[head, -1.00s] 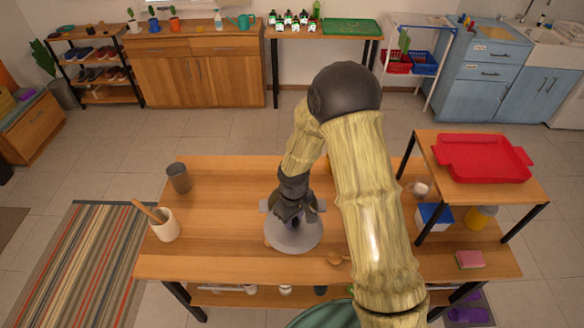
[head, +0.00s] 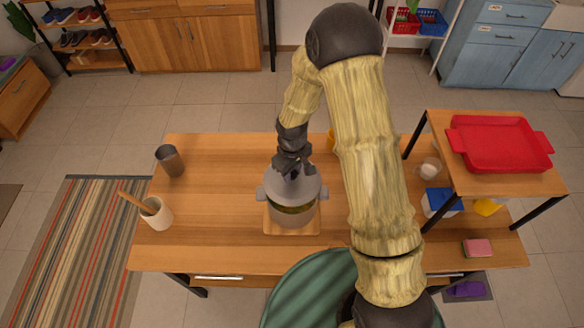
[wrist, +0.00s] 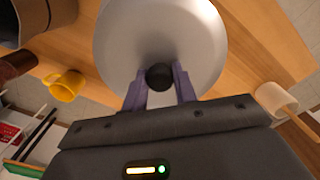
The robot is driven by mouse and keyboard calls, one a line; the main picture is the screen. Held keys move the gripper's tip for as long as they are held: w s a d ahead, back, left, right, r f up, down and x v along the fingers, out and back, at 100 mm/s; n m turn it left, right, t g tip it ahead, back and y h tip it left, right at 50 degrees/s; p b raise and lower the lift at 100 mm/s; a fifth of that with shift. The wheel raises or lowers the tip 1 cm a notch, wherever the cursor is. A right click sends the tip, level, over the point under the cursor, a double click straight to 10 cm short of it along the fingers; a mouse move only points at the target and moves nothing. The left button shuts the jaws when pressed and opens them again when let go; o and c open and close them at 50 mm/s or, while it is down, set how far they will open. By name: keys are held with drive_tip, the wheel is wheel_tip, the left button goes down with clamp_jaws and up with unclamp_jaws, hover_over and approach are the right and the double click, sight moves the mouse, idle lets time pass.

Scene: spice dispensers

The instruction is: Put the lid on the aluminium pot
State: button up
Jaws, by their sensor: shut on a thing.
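The aluminium pot (head: 292,220) stands on a small wooden board (head: 276,229) at the middle of the table in the head view. The grey round lid (head: 305,187) is over the pot's back part. A dark greenish strip of the pot's inside shows below the lid's front edge, so the lid does not cover the whole opening. My gripper (head: 293,172) is above the pot, shut on the lid's knob. In the wrist view, my gripper's purple fingers (wrist: 160,82) close around the black knob (wrist: 159,76) of the lid (wrist: 195,45). Whether the lid touches the rim is unclear.
A metal cup (head: 171,162) and a white utensil holder (head: 157,215) stand on the left. A yellow mug (wrist: 64,86) is partly hidden behind my arm in the head view. A raised shelf with a red tray (head: 500,146) is on the right. The table's left half is mostly clear.

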sight(292, 182)
drive_tip(key=shift+f+b, duration=1.8)
drive_tip(key=shift+f, duration=0.65)
drive_tip(key=shift+f+b, duration=0.35)
drive_tip(key=shift+f, duration=0.05)
drive_tip(key=o, duration=1.6)
drive_tip(key=shift+r+p, duration=2.55)
drive_tip(key=shift+r, duration=1)
